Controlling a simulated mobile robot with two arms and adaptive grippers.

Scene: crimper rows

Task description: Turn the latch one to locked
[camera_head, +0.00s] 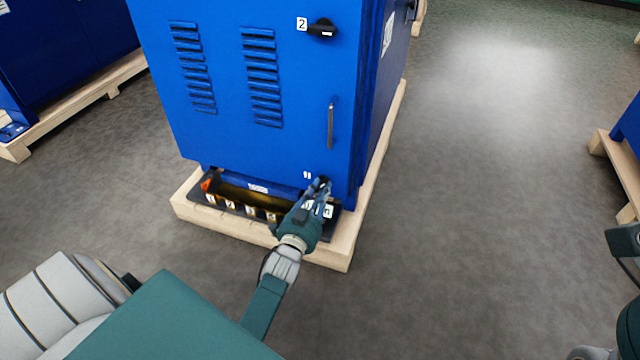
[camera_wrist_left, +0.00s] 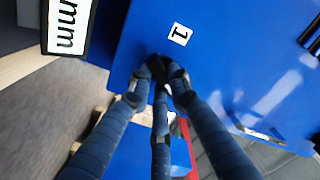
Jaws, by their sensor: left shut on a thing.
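The blue cabinet (camera_head: 215,95) has a black latch one (camera_head: 324,182) at the lower right of its door, beside a white "1" label (camera_head: 307,174). My left gripper (camera_head: 319,188) reaches up to this latch from below and is shut on it. In the left wrist view, my fingers (camera_wrist_left: 160,72) close around the dark latch (camera_wrist_left: 156,62), next to the "1" label (camera_wrist_left: 180,33). The fingers hide most of the latch, so I cannot tell its angle.
A second black latch (camera_head: 322,29) sits higher on the door by a "2" label (camera_head: 302,24). A door handle (camera_head: 331,126) lies between them. A tray (camera_head: 236,208) with numbered tags lies on the wooden pallet (camera_head: 338,254) below.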

